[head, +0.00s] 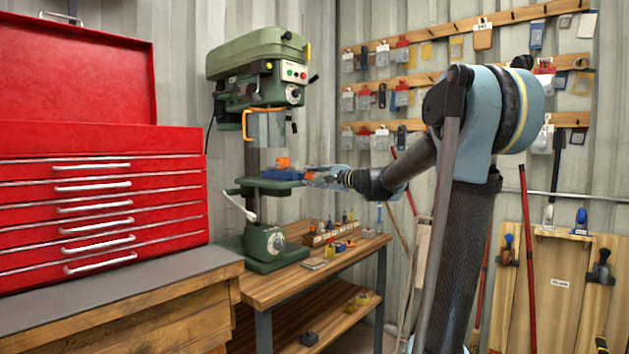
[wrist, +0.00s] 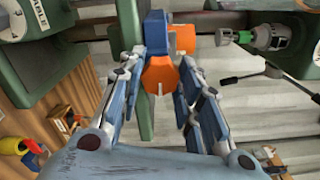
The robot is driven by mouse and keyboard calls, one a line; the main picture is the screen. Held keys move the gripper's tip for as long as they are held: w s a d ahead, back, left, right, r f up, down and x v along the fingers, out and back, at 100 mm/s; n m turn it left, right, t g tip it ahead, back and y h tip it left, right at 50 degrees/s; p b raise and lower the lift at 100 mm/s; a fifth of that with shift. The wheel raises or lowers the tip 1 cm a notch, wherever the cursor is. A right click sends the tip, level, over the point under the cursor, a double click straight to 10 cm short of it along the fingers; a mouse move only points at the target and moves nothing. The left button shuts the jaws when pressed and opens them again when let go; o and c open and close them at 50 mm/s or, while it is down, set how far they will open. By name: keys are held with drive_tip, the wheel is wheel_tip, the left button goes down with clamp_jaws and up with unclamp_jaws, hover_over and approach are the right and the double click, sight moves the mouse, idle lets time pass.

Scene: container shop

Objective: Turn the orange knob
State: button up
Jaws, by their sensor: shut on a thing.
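The orange knob (wrist: 160,76) is faceted, with a pale line mark on its near face. It sits between the fingers of my gripper (wrist: 163,72) in the wrist view. The gripper is shut on it from both sides; the exact contact at the fingertips is partly hidden. Behind the knob is a blue vise (wrist: 155,32) with another orange part (wrist: 184,39). In the head view the blue vise (head: 280,174) rests on the green drill press table, and my gripper (head: 312,176) reaches it from the right. The knob there is mostly hidden by the fingers.
The green drill press (head: 262,70) stands over the vise, with an orange-framed clear guard (head: 268,127). A wooden bench (head: 290,280) below holds small parts. A red tool chest (head: 100,195) stands at left. Tools hang on the wall at right. A lever handle (head: 237,206) sticks out below the table.

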drive_tip(key=m, duration=0.6)
drive_tip(key=shift+d+f+m, duration=0.1)
drive_tip(key=shift+m, duration=0.2)
drive_tip(key=m, duration=0.5)
idle(0.4)
drive_tip(key=o, duration=1)
drive_tip(key=shift+o, duration=0.2)
drive_tip(key=v, duration=1.1)
drive_tip(key=shift+s+d, duration=0.2)
drive_tip(key=shift+d, duration=0.1)
